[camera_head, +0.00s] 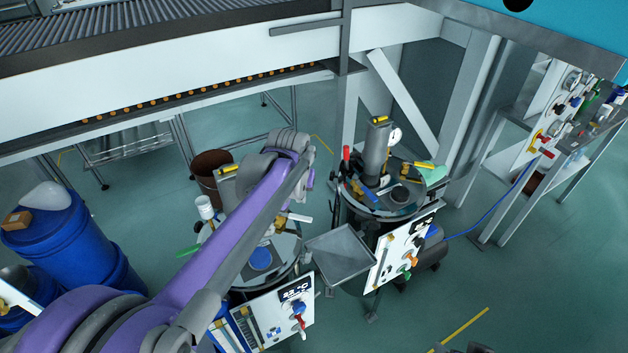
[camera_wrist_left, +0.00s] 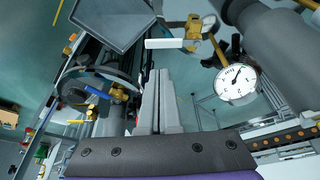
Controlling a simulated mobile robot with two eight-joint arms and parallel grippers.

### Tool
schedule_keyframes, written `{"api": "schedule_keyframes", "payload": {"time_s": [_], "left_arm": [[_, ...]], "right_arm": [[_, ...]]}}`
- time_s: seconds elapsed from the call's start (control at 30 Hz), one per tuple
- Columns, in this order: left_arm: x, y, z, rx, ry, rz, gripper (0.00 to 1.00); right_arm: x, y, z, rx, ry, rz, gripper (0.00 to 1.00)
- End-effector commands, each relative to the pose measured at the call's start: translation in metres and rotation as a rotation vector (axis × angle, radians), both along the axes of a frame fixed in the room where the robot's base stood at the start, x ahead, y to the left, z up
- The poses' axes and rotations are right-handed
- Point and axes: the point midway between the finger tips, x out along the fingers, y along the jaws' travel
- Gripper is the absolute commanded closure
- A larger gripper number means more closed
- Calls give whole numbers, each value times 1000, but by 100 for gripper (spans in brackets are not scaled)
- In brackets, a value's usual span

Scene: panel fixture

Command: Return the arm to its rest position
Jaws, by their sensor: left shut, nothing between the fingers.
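My left arm (camera_head: 235,235), purple and grey, reaches from the lower left across the middle of the head view, with its elbow or wrist joints above the left vessel. My left gripper (camera_wrist_left: 158,78) shows in the left wrist view as two pale fingers, shut together with nothing between them. In the head view its fingertips are mostly hidden by my arm. My right gripper does not show in either view.
Two round vessels with control panels (camera_head: 404,250) (camera_head: 275,322) stand close by, with a grey tray (camera_head: 341,253) between them. A pressure gauge (camera_wrist_left: 236,84) is close to the gripper. Blue drums (camera_head: 70,240) stand left; a conveyor (camera_head: 150,75) runs behind. Floor at lower right is mostly clear.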

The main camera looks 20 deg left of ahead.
Motion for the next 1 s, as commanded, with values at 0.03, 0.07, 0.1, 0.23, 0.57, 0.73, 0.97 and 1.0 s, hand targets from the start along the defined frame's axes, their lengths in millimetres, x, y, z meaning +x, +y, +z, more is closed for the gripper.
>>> {"api": "schedule_keyframes", "payload": {"time_s": [0.03, 0.07, 0.1, 0.23, 0.57, 0.73, 0.97, 1.0], "left_arm": [[1, 0, 4, 0, -1, 0, 100], [1, 0, 4, 0, 0, -1, 100], [0, 0, 4, 0, 1, -1, 100], [-8, -3, 3, 1, -4, -6, 100], [-123, -39, -3, 9, -87, -91, 100], [-184, -53, -27, 13, -136, -137, 100], [-224, -61, -53, 16, -173, -172, 100], [-226, -62, -55, 16, -176, -174, 100]], "right_arm": [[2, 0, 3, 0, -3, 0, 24], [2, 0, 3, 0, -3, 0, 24], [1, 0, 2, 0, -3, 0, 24], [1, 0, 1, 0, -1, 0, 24], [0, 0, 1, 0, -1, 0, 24], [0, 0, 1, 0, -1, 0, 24], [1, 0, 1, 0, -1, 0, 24], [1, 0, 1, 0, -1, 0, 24]]}}
